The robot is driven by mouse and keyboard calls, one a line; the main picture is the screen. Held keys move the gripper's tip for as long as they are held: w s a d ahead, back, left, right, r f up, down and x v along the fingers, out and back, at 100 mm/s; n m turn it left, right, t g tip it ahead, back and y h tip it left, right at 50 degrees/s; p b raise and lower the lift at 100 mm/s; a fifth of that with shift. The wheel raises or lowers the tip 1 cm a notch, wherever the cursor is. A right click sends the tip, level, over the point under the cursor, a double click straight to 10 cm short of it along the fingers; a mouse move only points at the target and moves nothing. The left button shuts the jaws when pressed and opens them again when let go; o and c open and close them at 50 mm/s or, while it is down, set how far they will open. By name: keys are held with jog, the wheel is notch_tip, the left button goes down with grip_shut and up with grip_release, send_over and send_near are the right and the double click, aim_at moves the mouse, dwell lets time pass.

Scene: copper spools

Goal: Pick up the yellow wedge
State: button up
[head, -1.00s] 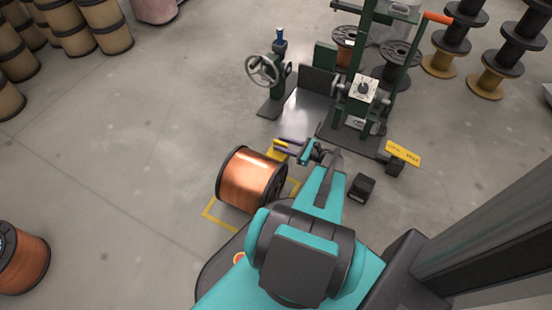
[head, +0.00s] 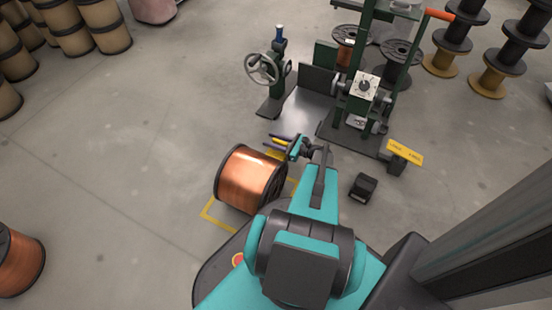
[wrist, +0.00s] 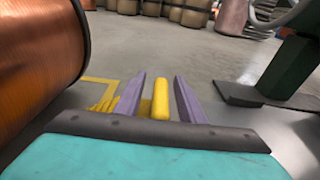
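The yellow wedge (wrist: 161,98) stands between the two purple fingers of my gripper (wrist: 157,76) in the wrist view. A narrow gap shows on each side of it, so the gripper is open around it. In the head view, a bit of the wedge (head: 279,142) shows between the fingers, just past the upper right of the copper spool (head: 248,178). Another yellow piece (wrist: 104,104) lies left of the left finger, by the spool; the finger partly hides it. I cannot tell the wedge's height above the floor.
A yellow floor outline (head: 212,216) runs around the spool. The green machine (head: 361,90) and a handwheel stand (head: 268,70) are beyond the gripper. A black block (head: 363,187) and a yellow sign (head: 405,152) are to the right.

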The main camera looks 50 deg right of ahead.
dwell(0.5)
grip_shut()
dwell(1.3)
